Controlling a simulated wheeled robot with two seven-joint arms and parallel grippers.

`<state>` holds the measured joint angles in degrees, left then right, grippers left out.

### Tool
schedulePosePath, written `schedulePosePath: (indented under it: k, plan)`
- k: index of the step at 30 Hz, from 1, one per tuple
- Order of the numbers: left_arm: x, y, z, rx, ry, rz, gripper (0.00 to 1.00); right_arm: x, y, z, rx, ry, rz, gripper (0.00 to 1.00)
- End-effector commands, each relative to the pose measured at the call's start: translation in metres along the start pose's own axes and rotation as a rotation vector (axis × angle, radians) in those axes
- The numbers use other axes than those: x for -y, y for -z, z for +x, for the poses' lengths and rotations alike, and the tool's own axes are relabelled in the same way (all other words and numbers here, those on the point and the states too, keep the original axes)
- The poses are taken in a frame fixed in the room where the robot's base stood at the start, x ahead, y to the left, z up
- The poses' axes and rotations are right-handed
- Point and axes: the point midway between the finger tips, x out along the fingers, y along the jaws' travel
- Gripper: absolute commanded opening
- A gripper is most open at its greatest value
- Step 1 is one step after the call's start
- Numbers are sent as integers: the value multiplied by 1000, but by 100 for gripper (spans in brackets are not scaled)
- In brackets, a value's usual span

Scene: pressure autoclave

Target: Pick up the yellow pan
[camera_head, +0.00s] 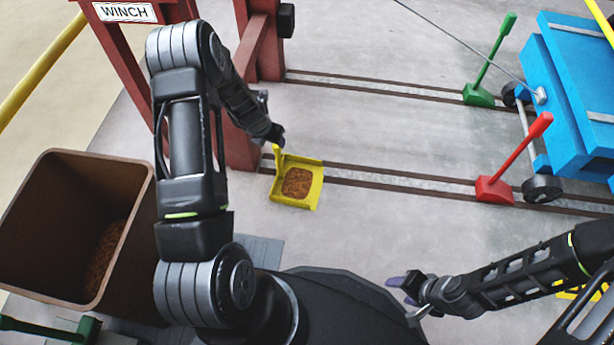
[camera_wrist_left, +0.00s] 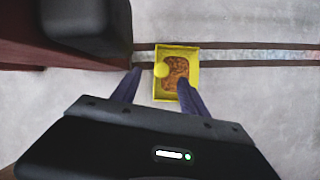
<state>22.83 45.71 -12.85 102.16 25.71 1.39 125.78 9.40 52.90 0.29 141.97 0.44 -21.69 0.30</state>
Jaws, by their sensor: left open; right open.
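The yellow pan (camera_head: 316,192) lies on the grey floor by the foot of the red winch frame, with brown granular stuff in it and an upright yellow handle at its left back corner. It also shows in the left wrist view (camera_wrist_left: 192,58), its round handle top seen from above between my fingertips. My left gripper (camera_wrist_left: 158,78) is open above the pan, its fingers either side of the handle; I cannot tell whether they touch it. In the head view, my left gripper (camera_head: 276,138) is mostly hidden by its wrist. My right gripper (camera_head: 402,290) is open and empty at the lower right.
A red winch frame (camera_head: 240,148) stands close left of the pan. A brown bin (camera_head: 50,230) with brown stuff inside is at left. Rails (camera_head: 400,181) cross the floor behind the pan. Red (camera_head: 494,190) and green (camera_head: 478,95) levers and a blue cart (camera_head: 570,80) stand right.

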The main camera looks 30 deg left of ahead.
Motion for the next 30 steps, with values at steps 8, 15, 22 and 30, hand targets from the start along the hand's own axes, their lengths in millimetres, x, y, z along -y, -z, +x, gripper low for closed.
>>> schedulePosePath:
  k: [8,15,22,30]
  plan:
    - [0,0,1,-1,0,2,52,0,0,0,0,0,0,52]
    - [1,1,24,-1,0,3,52,-3,1,10,-5,0,0,52]
    - [1,0,25,-1,1,4,52,-3,1,10,-6,0,0,52]
    - [4,3,44,-1,1,5,52,-7,2,23,-10,0,1,52]
